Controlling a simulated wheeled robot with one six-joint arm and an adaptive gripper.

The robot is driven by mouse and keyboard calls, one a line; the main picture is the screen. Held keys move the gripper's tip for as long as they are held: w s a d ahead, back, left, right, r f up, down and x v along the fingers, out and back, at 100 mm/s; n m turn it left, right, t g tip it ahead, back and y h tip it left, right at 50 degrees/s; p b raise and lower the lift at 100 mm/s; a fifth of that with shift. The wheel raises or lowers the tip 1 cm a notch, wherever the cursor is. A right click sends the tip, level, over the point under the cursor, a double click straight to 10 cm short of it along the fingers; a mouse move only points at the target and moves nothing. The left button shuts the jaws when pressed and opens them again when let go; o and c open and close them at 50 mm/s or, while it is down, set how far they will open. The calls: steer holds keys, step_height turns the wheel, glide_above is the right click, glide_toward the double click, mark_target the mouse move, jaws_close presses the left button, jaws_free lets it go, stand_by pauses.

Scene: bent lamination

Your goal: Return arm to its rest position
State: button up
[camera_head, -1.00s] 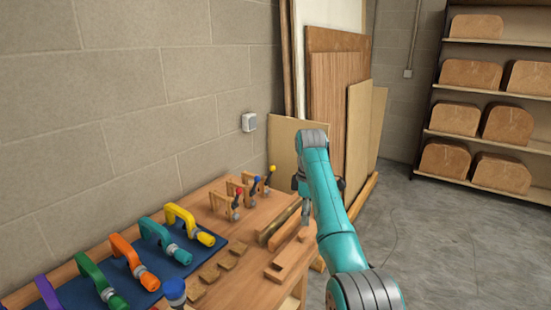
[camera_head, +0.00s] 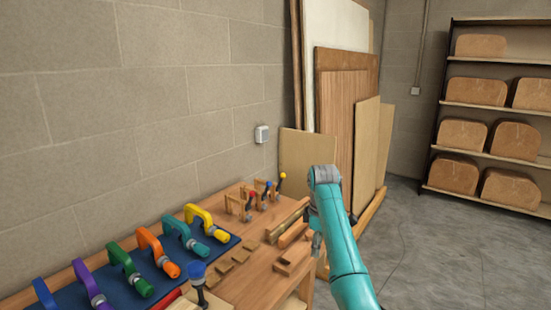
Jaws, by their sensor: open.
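My teal arm (camera_head: 343,240) rises from the bottom of the head view and bends over at its grey joint. My gripper (camera_head: 317,244) hangs below that joint at the right edge of the wooden workbench (camera_head: 255,290). It is small and partly hidden by the arm. It is open, and I see nothing held in it.
On the bench, several coloured clamps, such as a yellow one (camera_head: 206,222), stand on a blue mat (camera_head: 232,241). Wooden blocks (camera_head: 292,262) lie near my gripper. Boards (camera_head: 345,110) lean on the wall. Shelves (camera_head: 490,104) hold curved wooden pieces. The floor at right is clear.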

steer(key=s+d+f+m+t, duration=0.15)
steer(key=s+f, duration=0.25)
steer(key=f, duration=0.9)
steer(key=s+f+m+t, duration=0.2)
steer(key=s+f, duration=0.2)
steer(key=f, duration=1)
steer(key=s+d+f+m+t, duration=0.1)
steer(key=s+f+m+t, duration=0.1)
steer(key=s+f, duration=0.6)
steer(key=s+d+f+m+t, duration=0.15)
steer(key=s+f, duration=0.25)
steer(key=s, duration=0.8)
steer(key=s+d+r+m+t, duration=0.1)
steer(key=s+r+m+t, duration=0.15)
steer(key=s, duration=0.95)
steer(key=s+r+m+t, duration=0.15)
steer(key=s+r, duration=0.25)
steer(key=s, duration=0.8)
steer(key=s+r+m+t, duration=0.1)
steer(key=s+r+m, duration=0.1)
steer(key=s+r, duration=0.5)
steer(key=s+r+m+t, duration=0.1)
steer(key=s+r+t, duration=0.1)
steer(key=s+r, duration=0.6)
step_height(320, 180, up, 7)
steer(key=shift+s+d+f+m, duration=0.1)
steer(key=shift+s+d+m, duration=0.1)
steer(key=shift+d+m, duration=0.25)
